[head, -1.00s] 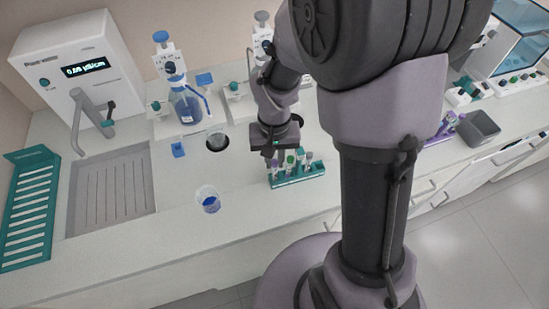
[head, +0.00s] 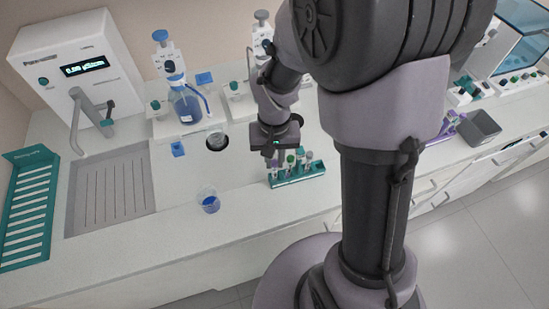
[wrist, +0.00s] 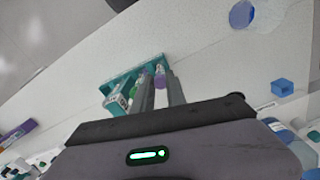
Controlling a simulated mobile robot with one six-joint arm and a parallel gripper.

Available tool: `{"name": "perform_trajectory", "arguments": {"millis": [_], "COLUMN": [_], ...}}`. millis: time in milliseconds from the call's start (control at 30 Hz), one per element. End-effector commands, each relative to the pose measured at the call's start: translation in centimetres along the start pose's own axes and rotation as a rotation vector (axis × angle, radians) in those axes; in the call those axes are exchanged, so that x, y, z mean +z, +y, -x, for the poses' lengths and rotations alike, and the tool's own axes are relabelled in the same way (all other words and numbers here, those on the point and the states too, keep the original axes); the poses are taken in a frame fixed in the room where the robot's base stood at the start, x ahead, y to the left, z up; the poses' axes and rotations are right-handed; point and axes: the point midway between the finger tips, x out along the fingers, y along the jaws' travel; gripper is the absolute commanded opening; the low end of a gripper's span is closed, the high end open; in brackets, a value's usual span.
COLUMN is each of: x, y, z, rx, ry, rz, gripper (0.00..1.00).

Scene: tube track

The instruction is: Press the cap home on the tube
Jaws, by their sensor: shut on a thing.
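A green tube rack (head: 298,179) stands on the counter with several capped tubes in it. It also shows in the wrist view (wrist: 118,84). My gripper (head: 272,158) points down over the rack's left end. In the wrist view its two fingers (wrist: 161,84) are closed around a purple cap (wrist: 160,76) at the rack. The fingers hide part of the cap and the tube under it, so I cannot tell how far the cap sits on the tube. A green-capped tube (head: 290,160) stands just right of the gripper.
A beaker with blue liquid (head: 209,201) stands on the counter left of the rack. A blue bottle (head: 187,105) stands at the back. The counter in front is clear.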

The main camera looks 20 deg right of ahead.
Motion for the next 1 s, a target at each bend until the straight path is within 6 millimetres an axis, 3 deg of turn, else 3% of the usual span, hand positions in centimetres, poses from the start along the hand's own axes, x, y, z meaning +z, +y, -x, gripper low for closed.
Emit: {"name": "perform_trajectory", "arguments": {"millis": [767, 800, 900, 1000], "x": [0.0, 0.0, -0.01, -0.01], "y": [0.0, 0.0, 0.0, 0.0], "z": [-0.51, -0.51, -0.51, -0.51], "rx": [0.0, 0.0, 0.0, 0.0], "ry": [0.0, 0.0, 0.0, 0.0], "rz": [0.0, 0.0, 0.0, 0.0], "gripper": [0.0, 0.21, 0.4, 0.42]}}
